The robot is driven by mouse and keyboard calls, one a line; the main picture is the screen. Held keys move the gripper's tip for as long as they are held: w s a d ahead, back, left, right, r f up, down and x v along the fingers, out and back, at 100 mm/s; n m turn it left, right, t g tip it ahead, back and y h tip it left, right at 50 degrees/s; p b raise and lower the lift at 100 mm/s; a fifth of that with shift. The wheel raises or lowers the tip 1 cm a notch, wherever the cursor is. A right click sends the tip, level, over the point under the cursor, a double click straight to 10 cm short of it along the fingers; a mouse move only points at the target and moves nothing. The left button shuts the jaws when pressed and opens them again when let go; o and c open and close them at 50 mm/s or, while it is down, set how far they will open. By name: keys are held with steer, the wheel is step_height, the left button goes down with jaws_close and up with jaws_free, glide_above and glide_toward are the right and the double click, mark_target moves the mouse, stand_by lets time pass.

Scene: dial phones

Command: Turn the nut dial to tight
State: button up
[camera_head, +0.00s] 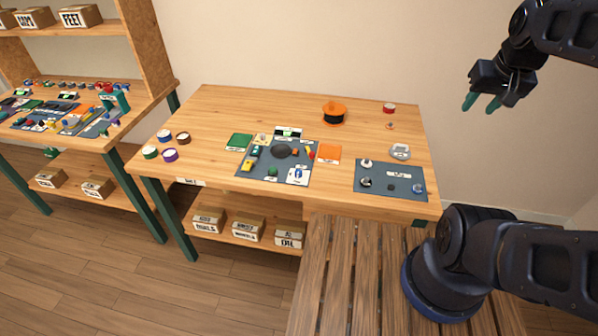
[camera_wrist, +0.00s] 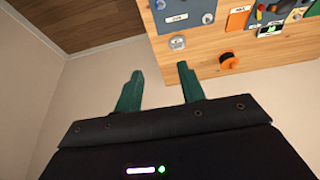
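No dial here is readable as the nut dial; labels are too small. A grey-blue board (camera_head: 391,187) at the table's front right carries a few small knobs and a white label; it also shows at the top of the wrist view (camera_wrist: 192,20). A small pale round device (camera_head: 400,151) sits just behind the board and also shows in the wrist view (camera_wrist: 177,42). A larger dark board (camera_head: 250,171) with several parts lies left of it. My gripper (camera_head: 481,102) is raised right of the table, apart from everything. Its green fingers (camera_wrist: 160,71) are spread and empty.
An orange spool (camera_head: 334,112), a red roll (camera_head: 389,108), an orange square (camera_head: 329,152), a green square (camera_head: 239,142) and several tape rolls (camera_head: 165,135) are on the wooden table (camera_head: 225,105). A slatted wooden surface (camera_head: 345,270) is in front. The table's back left is clear.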

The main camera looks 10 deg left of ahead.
steer(key=shift+o, duration=0.4)
steer(key=shift+w+a, duration=0.25)
steer(key=shift+w, duration=0.15)
steer(key=w+a+f+n+g, duration=0.2)
steer(key=w+a+f+n, duration=0.25)
steer(key=w+a, duration=0.4)
steer(key=w+a+f+n+g, duration=0.3)
steer(key=w+a+n, duration=0.25)
steer(key=a, duration=0.55)
steer(key=n+h, duration=0.5)
steer(key=n, duration=0.3)
glide_toward(298, 172)
steer(key=shift+y, duration=0.3)
steer(key=x, duration=0.8)
steer(key=shift+d+f, duration=0.25)
steer(key=shift+d, duration=0.1)
steer(key=shift+c, duration=0.2)
steer(key=c, duration=1)
